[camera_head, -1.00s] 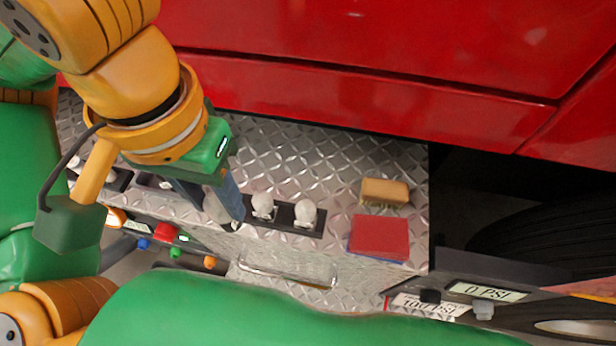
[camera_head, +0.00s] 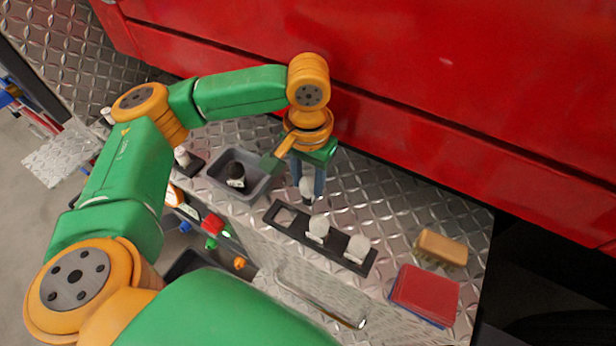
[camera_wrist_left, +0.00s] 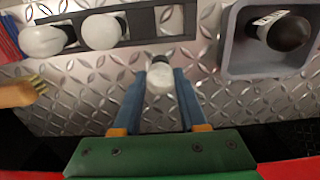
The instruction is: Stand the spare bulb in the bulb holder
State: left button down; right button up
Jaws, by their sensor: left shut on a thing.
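My left gripper (camera_head: 307,196) is shut on a white spare bulb (camera_head: 306,186), its dark base pointing down. The bulb also shows between the fingers in the left wrist view (camera_wrist_left: 160,78). The bulb holder (camera_head: 337,249) is a black strip on the metal deck. Two white bulbs, one in the middle (camera_head: 318,228) and one at the right end (camera_head: 357,248), stand in it. Its left-end place (camera_head: 285,215) looks empty. The held bulb is just behind the holder, apart from it in the wrist view. My right gripper is not in view.
A grey tray (camera_head: 217,178) with a dark round-topped item (camera_head: 236,175) lies left of the holder. The red body panel (camera_head: 420,100) rises close behind the gripper.

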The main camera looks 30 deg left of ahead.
pick_arm(q)
jog(key=c, duration=0.8)
grip_release()
jog(key=shift+f, duration=0.1)
jog(key=o, duration=0.3)
jog(key=shift+o, duration=0.2)
